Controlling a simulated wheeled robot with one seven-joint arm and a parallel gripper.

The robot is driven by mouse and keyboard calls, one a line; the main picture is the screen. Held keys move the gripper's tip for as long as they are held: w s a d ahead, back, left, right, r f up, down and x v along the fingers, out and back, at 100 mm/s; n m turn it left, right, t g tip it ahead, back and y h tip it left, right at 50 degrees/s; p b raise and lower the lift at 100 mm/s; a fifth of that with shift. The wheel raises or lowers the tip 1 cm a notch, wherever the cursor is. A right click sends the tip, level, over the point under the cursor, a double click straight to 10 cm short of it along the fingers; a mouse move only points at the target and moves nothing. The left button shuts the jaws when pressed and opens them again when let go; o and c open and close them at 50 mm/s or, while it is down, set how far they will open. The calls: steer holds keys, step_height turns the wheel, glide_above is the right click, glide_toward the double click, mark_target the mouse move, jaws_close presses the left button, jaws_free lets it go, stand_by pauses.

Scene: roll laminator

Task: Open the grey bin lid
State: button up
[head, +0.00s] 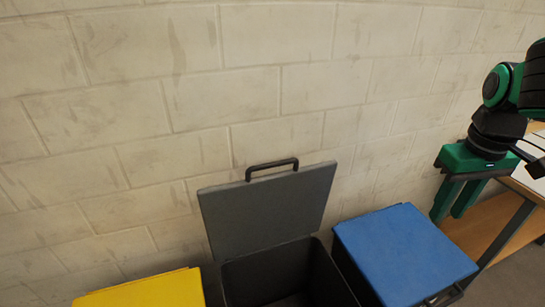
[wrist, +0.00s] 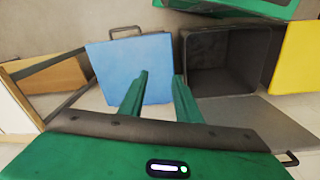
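The grey bin lid (head: 266,207) stands raised and leans back near the block wall, with its black handle (head: 271,167) on the top edge. The grey bin (head: 284,277) below it is open, and its dark empty inside shows. In the wrist view the open bin (wrist: 222,62) lies right of my fingers, and the lid (wrist: 243,117) spreads below it, partly hidden by my gripper. My gripper (head: 448,218) is to the right of the lid, above the blue bin's right side, apart from the lid. Its two green fingers (wrist: 160,75) are spread with nothing between them.
A blue-lidded bin (head: 402,252) stands right of the grey bin, closed. A yellow-lidded bin (head: 146,290) stands to the left, closed. A wooden table (head: 489,222) with dark legs is at the far right. The block wall (head: 300,90) runs behind the bins.

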steer(key=w+a+r+n, duration=0.3)
steer(key=w+a+n, duration=0.3)
steer(key=w, duration=0.1)
steer(key=n+t+y, duration=0.1)
steer(key=n+t, duration=0.2)
steer(key=n, duration=1.2)
glide_toward(273, 163)
steer(key=x, duration=0.7)
steer(key=shift+w+f, duration=0.15)
steer(key=shift+f, duration=0.15)
jaws_close()
